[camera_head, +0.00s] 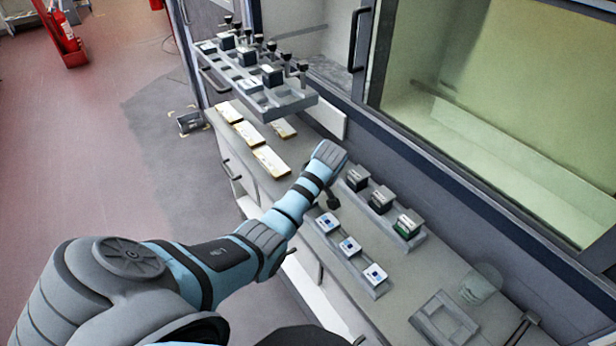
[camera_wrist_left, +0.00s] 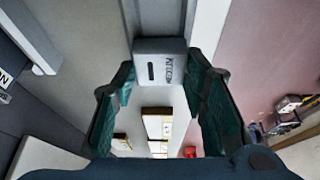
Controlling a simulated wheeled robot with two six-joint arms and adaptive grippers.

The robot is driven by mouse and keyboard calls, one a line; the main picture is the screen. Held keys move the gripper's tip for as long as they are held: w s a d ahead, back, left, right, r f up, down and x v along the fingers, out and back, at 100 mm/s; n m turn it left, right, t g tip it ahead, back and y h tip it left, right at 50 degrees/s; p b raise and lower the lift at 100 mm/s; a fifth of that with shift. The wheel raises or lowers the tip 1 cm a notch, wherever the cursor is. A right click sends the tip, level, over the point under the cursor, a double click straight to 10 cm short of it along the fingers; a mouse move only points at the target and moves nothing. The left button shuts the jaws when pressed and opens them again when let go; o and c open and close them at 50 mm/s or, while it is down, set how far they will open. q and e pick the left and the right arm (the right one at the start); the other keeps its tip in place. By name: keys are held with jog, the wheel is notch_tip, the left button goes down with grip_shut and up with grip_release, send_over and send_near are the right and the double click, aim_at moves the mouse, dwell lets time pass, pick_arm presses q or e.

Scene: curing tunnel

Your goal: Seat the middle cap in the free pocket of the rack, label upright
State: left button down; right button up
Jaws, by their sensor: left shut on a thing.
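My left gripper (camera_wrist_left: 160,88) is shut on a grey cap (camera_wrist_left: 160,62) in the wrist view. The cap's near face has a dark slot and dark lettering that runs sideways in the picture. In the head view my left gripper (camera_head: 332,196) is above the bench, and the wrist hides the cap. The raised grey rack (camera_head: 285,108) stands at the upper middle, with dark blocks, knobbed clamps and some empty-looking pockets. I cannot tell which pocket is the free one. My right gripper is not in view.
Dark cubes (camera_head: 381,199) stand on a rail right of my gripper. White blocks with blue labels (camera_head: 350,246) sit in a nearer tray. An empty divided tray (camera_head: 445,318) and a clear cup (camera_head: 482,284) are at the lower right. Pale yellow-edged boards (camera_head: 248,134) lie below the rack.

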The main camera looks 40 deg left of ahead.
pick_arm(q)
jog(key=shift+s+d+f, duration=0.15)
jog(key=shift+s+f, duration=0.1)
jog(key=shift+f, duration=0.15)
jog(key=c, duration=1.1)
grip_release()
jog(key=shift+o, duration=1.1)
jog(key=shift+w+f, duration=0.1)
jog(key=shift+w, duration=0.05)
jog(key=shift+w+a, duration=0.15)
jog(key=shift+a, duration=0.05)
jog(key=v, duration=0.7)
jog(key=shift+r, duration=0.25)
